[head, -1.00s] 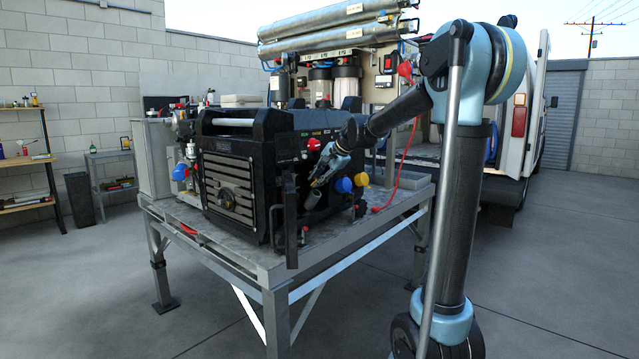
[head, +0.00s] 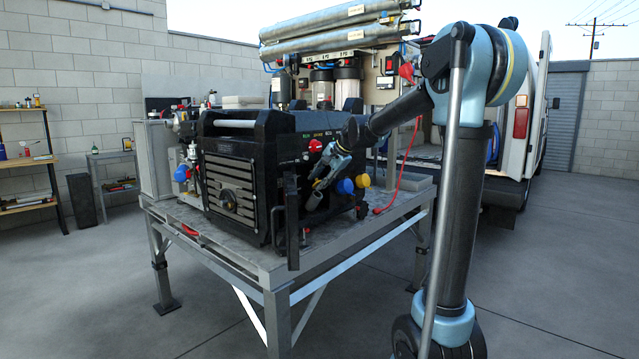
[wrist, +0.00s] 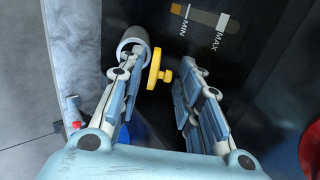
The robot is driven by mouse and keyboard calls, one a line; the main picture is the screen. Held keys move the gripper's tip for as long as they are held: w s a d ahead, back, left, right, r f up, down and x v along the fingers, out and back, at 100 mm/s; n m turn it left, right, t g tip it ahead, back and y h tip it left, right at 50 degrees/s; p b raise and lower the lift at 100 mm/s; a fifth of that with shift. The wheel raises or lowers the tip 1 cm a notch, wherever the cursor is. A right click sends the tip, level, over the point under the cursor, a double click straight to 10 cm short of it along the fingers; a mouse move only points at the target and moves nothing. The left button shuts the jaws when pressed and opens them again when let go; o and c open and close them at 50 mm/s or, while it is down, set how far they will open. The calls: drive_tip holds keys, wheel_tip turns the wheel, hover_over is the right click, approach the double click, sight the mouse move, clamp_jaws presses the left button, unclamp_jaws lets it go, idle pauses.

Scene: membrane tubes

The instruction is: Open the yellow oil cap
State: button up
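The yellow oil cap (wrist: 158,70) shows in the wrist view as a round disc with a small knob, in front of a black panel. My gripper (wrist: 161,80) is open, with one blue-padded finger on each side of the cap. The left finger is close to the cap's rim; a gap shows between the cap and the right finger. In the head view my gripper (head: 318,183) is at the right side of the black machine (head: 228,178). I cannot make out the oil cap there.
A grey pipe end (wrist: 134,42) sits just beside the left finger. A MIN/MAX level gauge (wrist: 205,17) is above the cap. A blue knob (head: 345,187) and an orange-yellow knob (head: 362,181) stick out right of my gripper. The machine stands on a metal table (head: 330,237).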

drive_tip(key=v, duration=0.7)
drive_tip(key=s+d+f+n+g+h, duration=0.1)
drive_tip(key=s+d+f+n+h, duration=0.1)
drive_tip(key=s+d+f, duration=0.5)
drive_tip(key=s+d+f+n+g+h, duration=0.1)
drive_tip(key=s+d+f+n+h, duration=0.1)
drive_tip(key=s+d+f, duration=0.5)
drive_tip(key=s+d+f+n+h, duration=0.2)
drive_tip(key=s+d+f+n, duration=0.2)
drive_tip(key=s+d+f, duration=0.4)
drive_tip(key=s+f, duration=0.3)
drive_tip(key=s, duration=0.5)
drive_tip(key=s+f, duration=0.4)
drive_tip(key=s, duration=0.5)
drive_tip(key=shift+s+f+g, duration=0.2)
drive_tip(key=shift+s+g, duration=0.05)
drive_tip(key=shift+g, duration=0.15)
drive_tip(key=shift+w+f, duration=0.2)
drive_tip(key=shift+w, duration=0.3)
